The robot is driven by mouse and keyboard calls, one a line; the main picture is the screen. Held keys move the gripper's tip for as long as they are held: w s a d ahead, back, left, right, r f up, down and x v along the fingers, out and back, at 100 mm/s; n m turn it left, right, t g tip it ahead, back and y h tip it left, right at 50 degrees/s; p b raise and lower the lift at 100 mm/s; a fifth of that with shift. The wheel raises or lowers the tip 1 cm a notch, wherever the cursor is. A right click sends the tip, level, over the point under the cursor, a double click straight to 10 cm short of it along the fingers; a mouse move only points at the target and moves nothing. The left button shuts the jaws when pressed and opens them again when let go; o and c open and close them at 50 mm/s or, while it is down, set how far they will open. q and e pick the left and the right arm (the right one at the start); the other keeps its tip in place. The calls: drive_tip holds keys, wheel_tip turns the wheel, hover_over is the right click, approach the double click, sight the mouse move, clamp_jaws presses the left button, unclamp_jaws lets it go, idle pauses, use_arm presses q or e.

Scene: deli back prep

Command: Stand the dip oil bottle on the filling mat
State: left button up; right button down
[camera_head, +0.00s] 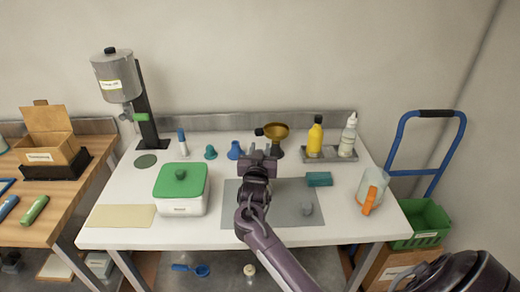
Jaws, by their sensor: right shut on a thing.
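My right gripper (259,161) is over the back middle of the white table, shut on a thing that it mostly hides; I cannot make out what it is. A yellow bottle (315,138) and a clear, pale-capped bottle (348,140) stand upright on a grey tray (331,156) to its right. I cannot tell which bottle is the dip oil bottle. A grey mat (232,212) lies under my right forearm. My left gripper is out of view.
An amber bowl-shaped thing (277,131) stands just behind the gripper, with blue (235,150) and teal (210,153) pieces to the left. A green-lidded box (181,180), teal block (319,179) and orange-handled jug (372,187) stand around. A beige sheet (121,216) lies front left.

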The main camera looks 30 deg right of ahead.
wheel_tip(320, 180, down, 4)
drive_tip(key=b, duration=0.3)
drive_tip(key=shift+f, duration=0.2)
drive_tip(key=shift+f+b, duration=0.5)
drive_tip(key=shift+f, duration=0.15)
idle(0.6)
drive_tip(key=shift+f, duration=0.55)
idle(0.9)
drive_tip(key=c, duration=1)
unclamp_jaws()
drive_tip(key=shift+s+a, duration=0.1)
drive_tip(key=shift+a, duration=0.05)
